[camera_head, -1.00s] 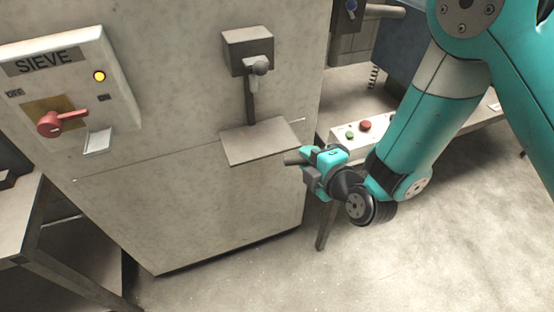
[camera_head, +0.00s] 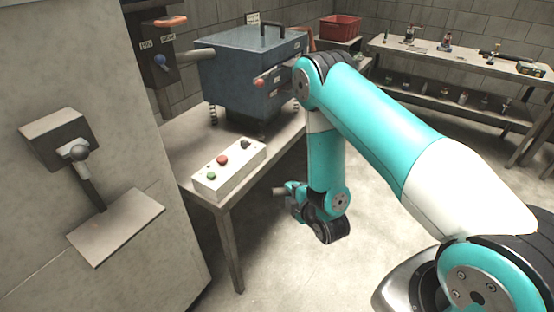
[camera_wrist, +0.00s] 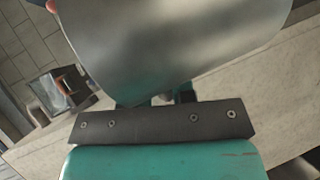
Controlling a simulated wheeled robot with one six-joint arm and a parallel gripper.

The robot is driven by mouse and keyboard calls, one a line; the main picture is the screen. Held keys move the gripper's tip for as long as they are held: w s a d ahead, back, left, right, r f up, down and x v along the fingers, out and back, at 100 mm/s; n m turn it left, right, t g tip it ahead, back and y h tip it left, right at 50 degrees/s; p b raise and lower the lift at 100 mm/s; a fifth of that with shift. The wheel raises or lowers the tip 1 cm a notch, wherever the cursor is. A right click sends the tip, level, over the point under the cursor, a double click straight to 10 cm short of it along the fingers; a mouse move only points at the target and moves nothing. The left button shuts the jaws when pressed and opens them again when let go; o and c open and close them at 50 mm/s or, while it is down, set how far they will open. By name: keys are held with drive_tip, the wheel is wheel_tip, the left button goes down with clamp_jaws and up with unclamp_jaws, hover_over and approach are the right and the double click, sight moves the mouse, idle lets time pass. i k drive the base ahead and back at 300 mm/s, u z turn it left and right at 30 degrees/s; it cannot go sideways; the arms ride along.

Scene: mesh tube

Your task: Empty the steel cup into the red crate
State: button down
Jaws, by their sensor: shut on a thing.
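The steel cup (camera_wrist: 175,45) fills the upper part of the wrist view, grey and smooth, right in front of my gripper (camera_wrist: 165,100). My gripper is shut on it; the fingertips are mostly hidden behind the cup and a dark plate. The cup's opening and contents do not show. In the head view my gripper (camera_head: 288,194) hangs low, just right of the table leg, and the cup is barely visible at its end. The red crate (camera_head: 340,27) stands at the back on a bench, well away from my gripper.
A table with a button box (camera_head: 229,168) and a blue-grey machine (camera_head: 252,75) stands left of my arm. A grey cabinet with a lever and plate (camera_head: 115,227) is at the left. A tool bench (camera_head: 462,62) lies far right. Open floor lies between.

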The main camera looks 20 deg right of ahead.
sight(336, 28)
drive_tip(key=z, duration=0.35)
drive_tip(key=k, duration=0.45)
drive_tip(key=z, duration=0.9)
drive_tip(key=k, duration=0.75)
drive_tip(key=z, duration=1.1)
drive_tip(key=i, duration=4.25)
drive_tip(key=u, duration=0.3)
drive_tip(key=i, duration=1)
drive_tip(key=u, duration=0.4)
